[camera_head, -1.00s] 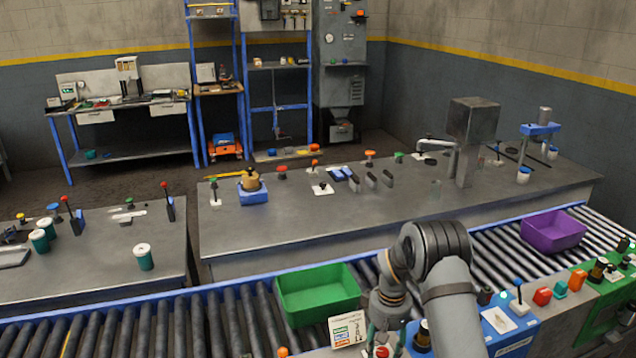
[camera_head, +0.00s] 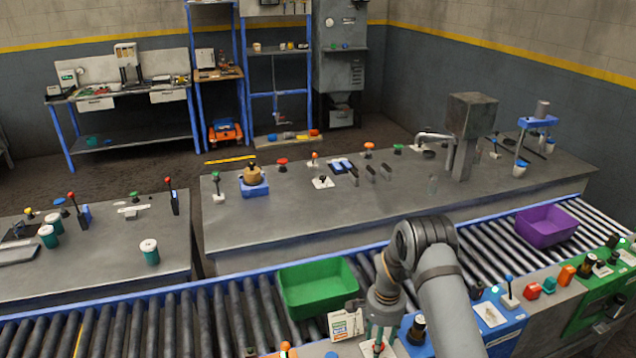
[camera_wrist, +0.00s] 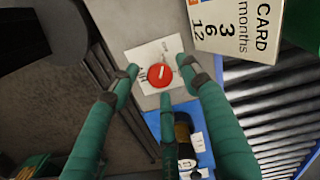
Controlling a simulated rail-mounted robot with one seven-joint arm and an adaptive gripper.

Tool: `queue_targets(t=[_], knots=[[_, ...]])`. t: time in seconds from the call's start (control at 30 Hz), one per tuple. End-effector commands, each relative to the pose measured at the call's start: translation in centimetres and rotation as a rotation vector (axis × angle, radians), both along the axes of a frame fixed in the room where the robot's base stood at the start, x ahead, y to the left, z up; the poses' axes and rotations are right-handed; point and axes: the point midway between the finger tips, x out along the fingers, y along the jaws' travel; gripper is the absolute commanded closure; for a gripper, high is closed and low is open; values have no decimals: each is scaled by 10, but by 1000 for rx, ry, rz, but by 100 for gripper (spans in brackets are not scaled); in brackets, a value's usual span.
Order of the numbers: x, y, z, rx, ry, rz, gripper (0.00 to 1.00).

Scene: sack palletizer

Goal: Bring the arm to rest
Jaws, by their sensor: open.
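My gripper (camera_head: 378,334) hangs at the bottom of the head view, below my bent arm, over the near console. In the wrist view its teal fingers (camera_wrist: 160,88) are spread apart with nothing between them. A red round knob (camera_wrist: 161,77) on a white plate lies just beyond the fingertips. I cannot tell whether any finger touches the plate. The red knob also shows low in the head view (camera_head: 378,347).
A white label card (camera_head: 345,322) stands close beside the gripper. A green bin (camera_head: 318,308) and a purple bin (camera_head: 546,228) sit on the roller conveyor (camera_head: 235,318). A blue control box (camera_head: 497,318) is to the right. A metal bench (camera_head: 300,220) lies behind.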

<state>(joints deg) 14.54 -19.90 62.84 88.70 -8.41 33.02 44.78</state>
Motion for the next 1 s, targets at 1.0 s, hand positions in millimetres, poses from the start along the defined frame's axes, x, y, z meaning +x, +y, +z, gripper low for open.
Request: queue_targets(t=[1.0], knots=[[0, -3, 22, -1, 1, -272, 54]])
